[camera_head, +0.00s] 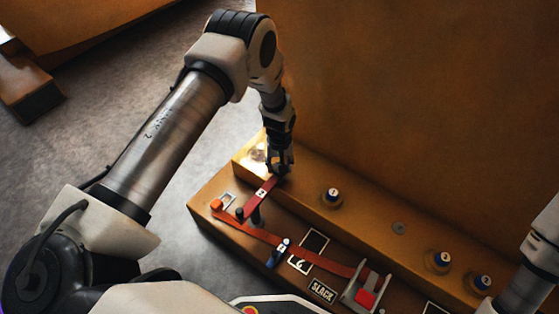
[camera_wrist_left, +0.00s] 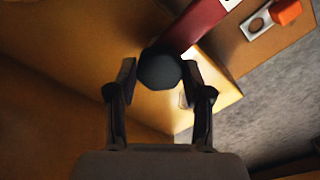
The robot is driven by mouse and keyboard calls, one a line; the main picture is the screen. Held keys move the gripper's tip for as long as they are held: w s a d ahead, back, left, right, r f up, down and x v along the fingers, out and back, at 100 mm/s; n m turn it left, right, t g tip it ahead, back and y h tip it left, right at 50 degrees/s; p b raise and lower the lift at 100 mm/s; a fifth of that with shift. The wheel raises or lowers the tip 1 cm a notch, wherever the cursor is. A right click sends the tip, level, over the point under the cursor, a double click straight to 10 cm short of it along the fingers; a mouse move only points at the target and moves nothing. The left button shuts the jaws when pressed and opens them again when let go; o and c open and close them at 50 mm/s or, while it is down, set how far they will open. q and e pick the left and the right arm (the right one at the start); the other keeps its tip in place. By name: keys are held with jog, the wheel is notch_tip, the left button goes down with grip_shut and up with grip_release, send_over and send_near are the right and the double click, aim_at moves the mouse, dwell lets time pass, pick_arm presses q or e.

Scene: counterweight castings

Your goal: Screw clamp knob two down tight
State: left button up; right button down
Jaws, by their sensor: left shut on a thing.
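My left gripper (camera_head: 279,168) points down over the far left end of the brown ledge. In the left wrist view its two fingers (camera_wrist_left: 160,88) stand on either side of a dark round knob (camera_wrist_left: 160,70) and are shut on it. The knob sits at the end of a red clamp strap (camera_wrist_left: 196,22). In the head view this red strap (camera_head: 262,192) carries a white tag that seems to read 2, and the gripper hides the knob. The knob's thread and seating are hidden. My right gripper is out of view; only part of its arm shows at the right edge.
An orange strap (camera_head: 310,258) with a buckle (camera_head: 365,295) crosses the lower step, by a SLACK label (camera_head: 322,290). A tall brown wall rises behind.

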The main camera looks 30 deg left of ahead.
pick_arm(q)
jog(key=m+p, duration=0.1)
jog(key=m, duration=0.3)
jog(key=shift+r+m, duration=0.1)
jog(key=shift+m, duration=0.2)
jog(key=m+p, duration=0.1)
jog(key=m, duration=0.3)
jog(key=shift+m, duration=0.3)
jog(key=o, duration=1.2)
notch_tip(320, 180, up, 12)
jog(key=shift+f, duration=0.1)
